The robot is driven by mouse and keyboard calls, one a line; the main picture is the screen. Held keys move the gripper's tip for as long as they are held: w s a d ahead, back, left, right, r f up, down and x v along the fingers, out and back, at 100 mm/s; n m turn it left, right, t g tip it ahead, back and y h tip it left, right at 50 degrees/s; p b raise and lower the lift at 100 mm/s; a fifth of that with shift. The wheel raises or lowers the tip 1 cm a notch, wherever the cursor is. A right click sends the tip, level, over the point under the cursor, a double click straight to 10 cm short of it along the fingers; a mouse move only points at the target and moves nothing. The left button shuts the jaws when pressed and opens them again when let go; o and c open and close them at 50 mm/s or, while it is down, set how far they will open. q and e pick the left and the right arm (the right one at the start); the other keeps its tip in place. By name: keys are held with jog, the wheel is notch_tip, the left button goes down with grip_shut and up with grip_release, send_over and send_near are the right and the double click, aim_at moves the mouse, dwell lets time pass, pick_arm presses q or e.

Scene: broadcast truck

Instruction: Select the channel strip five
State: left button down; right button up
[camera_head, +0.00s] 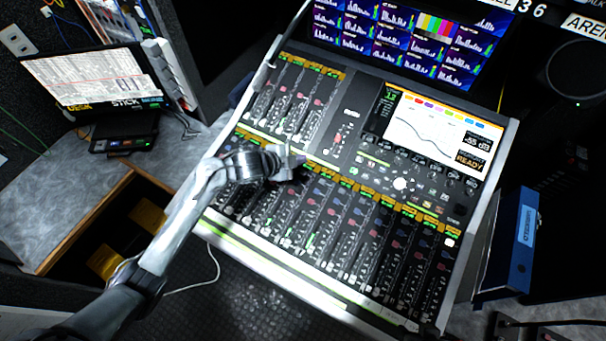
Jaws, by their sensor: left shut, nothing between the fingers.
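The mixing console (340,305) fills the middle of the head view, tilted in the picture. A lower bank of channel strips (335,230) runs along its front, with yellow-green labels along the top edge. A shorter bank of strips (298,95) sits at the upper left. Strip numbers are too small to read. My left gripper (299,161) is shut and empty, over the upper left part of the lower bank, near its label row. The gripper and wrist hide some strip tops there. I cannot tell whether the tip touches a button. My right gripper is not in view.
The console screen (437,135) shows a curve and "READY". A wall monitor (400,40) stands behind the console. A laptop-like display (95,78) is on the left desk, and a blue binder (522,240) stands at the right. A thin cable (205,283) lies below my left arm.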

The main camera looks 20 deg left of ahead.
pick_arm(q)
jog(key=b, duration=0.4)
send_over(300, 177)
jog(key=f, duration=0.4)
jog(key=shift+s+f, duration=0.2)
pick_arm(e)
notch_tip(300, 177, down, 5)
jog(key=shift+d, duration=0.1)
pick_arm(q)
jog(key=shift+w+f+b, duration=0.15)
jog(key=shift+f+b, duration=0.4)
jog(key=shift+f, duration=0.3)
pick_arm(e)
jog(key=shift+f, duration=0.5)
pick_arm(q)
jog(key=shift+f, duration=0.1)
jog(key=shift+f, duration=0.4)
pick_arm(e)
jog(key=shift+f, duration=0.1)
pick_arm(q)
jog(key=shift+w, duration=0.1)
